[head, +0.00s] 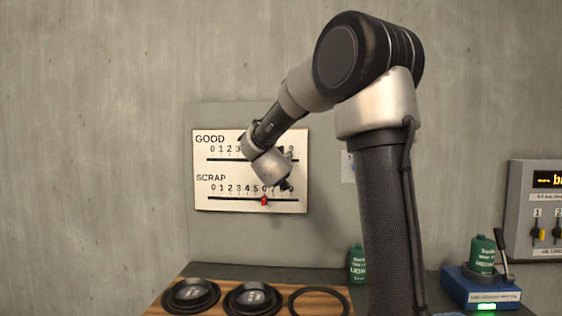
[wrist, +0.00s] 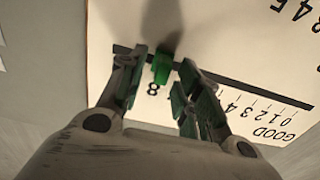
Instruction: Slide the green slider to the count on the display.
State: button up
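A white board (head: 230,172) on the wall has a GOOD scale (head: 230,160) above and a SCRAP scale (head: 230,198) below, both numbered from 0. The green slider (wrist: 162,65) shows in the wrist view on the GOOD slot, close to the 8; its exact mark is hard to tell. In the head view my arm hides it. My gripper (wrist: 160,78) is open, one green-padded finger on each side of the slider, with gaps visible. A display (head: 548,180) on a grey panel is cut off at the right edge; no count is readable.
A red slider (head: 264,201) stands near 6 on the SCRAP scale. Below, dark bowls (head: 191,294) (head: 252,298) and an empty ring (head: 319,302) are on a wooden board. A blue box (head: 480,288) with a lever and green bottles (head: 357,264) (head: 482,250) stand at right.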

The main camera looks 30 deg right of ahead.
grip_shut()
jog(key=w+a, duration=0.7)
jog(key=a, duration=0.3)
jog(key=shift+a, duration=0.3)
jog(key=shift+w, duration=0.1)
grip_release()
jog(key=shift+a, duration=0.1)
